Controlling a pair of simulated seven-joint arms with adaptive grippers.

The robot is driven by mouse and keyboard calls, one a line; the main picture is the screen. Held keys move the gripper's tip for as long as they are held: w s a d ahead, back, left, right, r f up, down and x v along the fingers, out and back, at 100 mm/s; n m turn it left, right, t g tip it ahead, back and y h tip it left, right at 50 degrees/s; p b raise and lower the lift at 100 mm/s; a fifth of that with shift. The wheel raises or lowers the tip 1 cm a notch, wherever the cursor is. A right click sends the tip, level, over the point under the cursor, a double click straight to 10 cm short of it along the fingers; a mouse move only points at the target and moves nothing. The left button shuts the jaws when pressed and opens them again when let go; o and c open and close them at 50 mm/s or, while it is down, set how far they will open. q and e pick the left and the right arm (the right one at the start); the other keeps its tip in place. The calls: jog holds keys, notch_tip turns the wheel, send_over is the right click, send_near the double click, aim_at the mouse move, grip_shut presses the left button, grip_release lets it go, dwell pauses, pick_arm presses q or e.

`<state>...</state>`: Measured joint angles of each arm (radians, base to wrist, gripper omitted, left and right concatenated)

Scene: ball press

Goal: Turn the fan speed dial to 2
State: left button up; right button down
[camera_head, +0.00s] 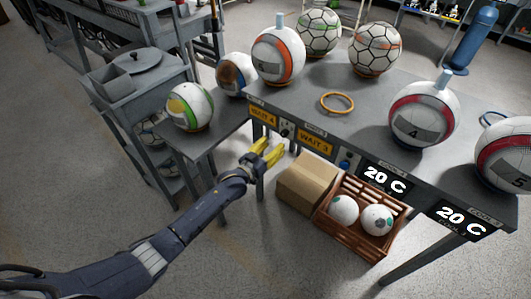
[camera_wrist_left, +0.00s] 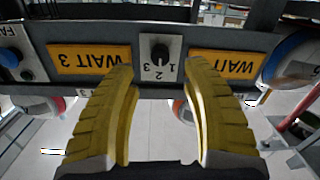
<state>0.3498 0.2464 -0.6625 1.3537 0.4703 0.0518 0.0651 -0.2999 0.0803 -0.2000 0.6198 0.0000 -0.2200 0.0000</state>
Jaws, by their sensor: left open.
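A small black dial knob (camera_wrist_left: 160,52) sits on a white plate (camera_wrist_left: 147,74) with the numbers 1, 2 and 3, on the table's front edge. In the head view the dial (camera_head: 285,130) is small, between the two yellow WAIT signs. Which number the knob points to is hard to tell. My left gripper (camera_head: 269,151) has yellow fingers and is open and empty. It is just in front of the table edge and below the dial. In the left wrist view its fingers (camera_wrist_left: 158,66) frame the dial plate from both sides, apparently without touching the knob. My right gripper is out of view.
Yellow signs (camera_wrist_left: 88,58) flank the dial. Another control with a blue part (camera_head: 346,163) is further right on the edge. A cardboard box (camera_head: 308,182) and a brown crate (camera_head: 346,233) with balls stand below the table (camera_head: 375,112). Several balls stand on top.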

pick_arm(q)
jog(key=shift+v, duration=2.3)
